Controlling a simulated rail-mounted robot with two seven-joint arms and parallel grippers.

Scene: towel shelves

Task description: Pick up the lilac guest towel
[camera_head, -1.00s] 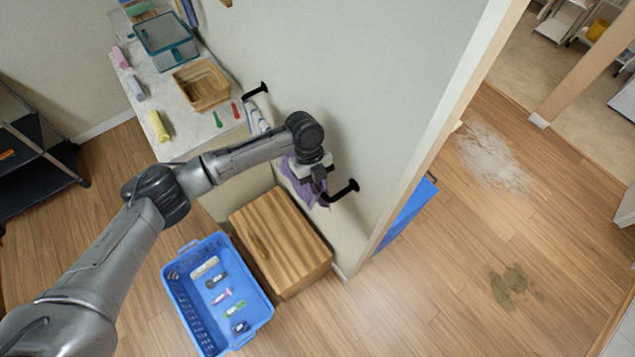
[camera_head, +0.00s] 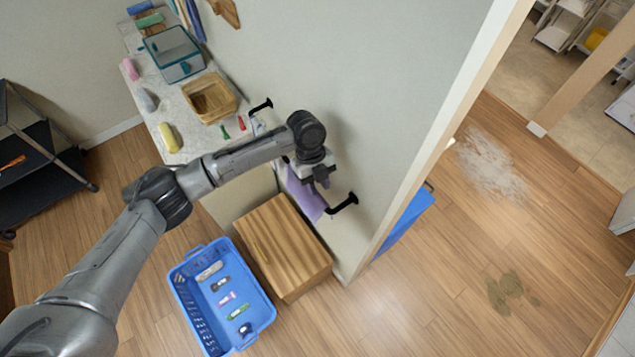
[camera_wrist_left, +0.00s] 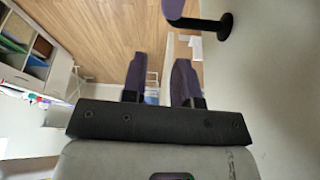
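The lilac guest towel (camera_head: 304,193) hangs against the wall beside the black wall bar (camera_head: 340,206), above the wooden box. Its upper part is hidden behind my left gripper (camera_head: 322,184), which is right at the towel's upper edge in the head view. In the left wrist view, the two fingers of the left gripper (camera_wrist_left: 161,78) stand apart with floor showing between them. They look dark purple, and no cloth shows between them. A purple piece (camera_wrist_left: 173,9) shows at the bar's end there; I cannot tell whether it is the towel. My right gripper is not in view.
A wooden box (camera_head: 280,243) stands below the towel, with a blue basket (camera_head: 247,318) of small items beside it. The counter (camera_head: 150,105) holds a wicker basket (camera_head: 209,98), a teal-rimmed bin (camera_head: 174,53) and rolled towels.

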